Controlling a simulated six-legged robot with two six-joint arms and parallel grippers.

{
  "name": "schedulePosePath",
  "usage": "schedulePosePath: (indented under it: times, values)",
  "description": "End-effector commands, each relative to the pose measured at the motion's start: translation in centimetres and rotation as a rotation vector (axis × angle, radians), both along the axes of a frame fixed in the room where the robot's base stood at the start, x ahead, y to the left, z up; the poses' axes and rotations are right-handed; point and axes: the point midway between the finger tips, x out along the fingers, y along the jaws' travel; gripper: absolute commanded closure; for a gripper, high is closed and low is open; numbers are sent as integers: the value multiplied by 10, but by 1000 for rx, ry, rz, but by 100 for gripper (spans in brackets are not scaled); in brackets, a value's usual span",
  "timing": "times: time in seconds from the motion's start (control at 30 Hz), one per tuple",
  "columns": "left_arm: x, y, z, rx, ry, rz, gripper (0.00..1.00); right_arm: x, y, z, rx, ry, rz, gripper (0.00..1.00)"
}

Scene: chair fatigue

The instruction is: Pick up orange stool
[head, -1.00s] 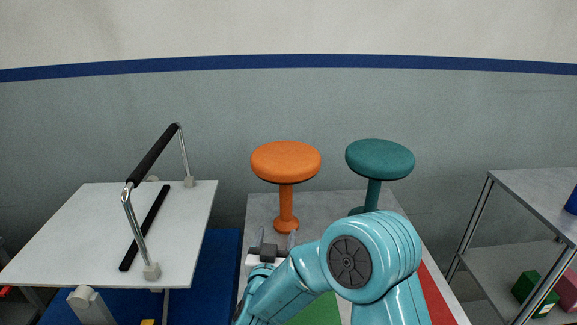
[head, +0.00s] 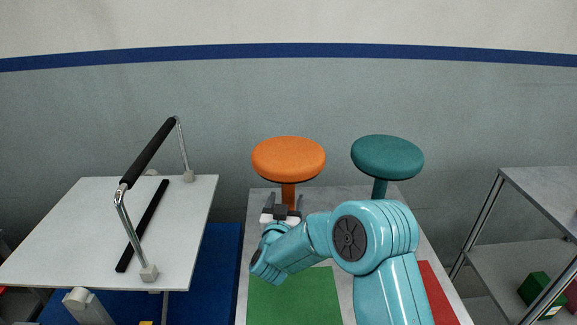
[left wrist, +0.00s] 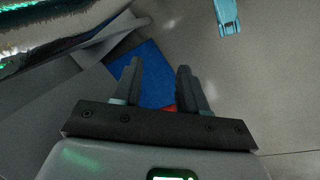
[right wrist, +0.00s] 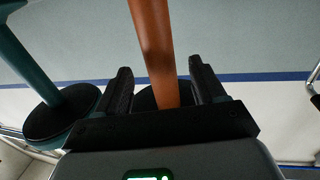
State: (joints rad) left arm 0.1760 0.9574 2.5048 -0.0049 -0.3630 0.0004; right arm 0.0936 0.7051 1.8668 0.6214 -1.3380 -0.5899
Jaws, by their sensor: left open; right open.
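The orange stool (head: 289,159) stands upright on the grey table, with a round seat on an orange post. My right gripper (head: 281,200) is open at the post, below the seat. In the right wrist view the orange post (right wrist: 154,45) shows between the two open fingers of the right gripper (right wrist: 160,75), with no finger visibly closed on it. The stool's base is hidden behind my right gripper and arm in the head view. My left gripper (left wrist: 160,72) is open and empty in the left wrist view and is out of the head view.
A teal stool (head: 387,157) stands close to the right of the orange one. The grey table (head: 345,192) carries a green patch (head: 292,297) and a red patch (head: 436,290). A white board with a black-gripped handle (head: 148,155) is at left. A metal shelf (head: 520,255) is at right.

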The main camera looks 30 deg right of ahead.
Motion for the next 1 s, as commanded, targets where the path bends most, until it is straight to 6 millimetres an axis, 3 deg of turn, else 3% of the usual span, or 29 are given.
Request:
schedulePosePath:
  times: [0.5, 0.77, 1.0]
  values:
    - [0, 0, 11, 0, 0, 0, 57, 48, -43, -3, -1, 0, -1, 31]
    - [0, 0, 10, 0, 0, 0, 57, 50, -46, -4, -1, 1, 0, 31]
    - [0, 0, 10, 0, 0, 0, 57, 50, -45, -4, -1, 1, 0, 100]
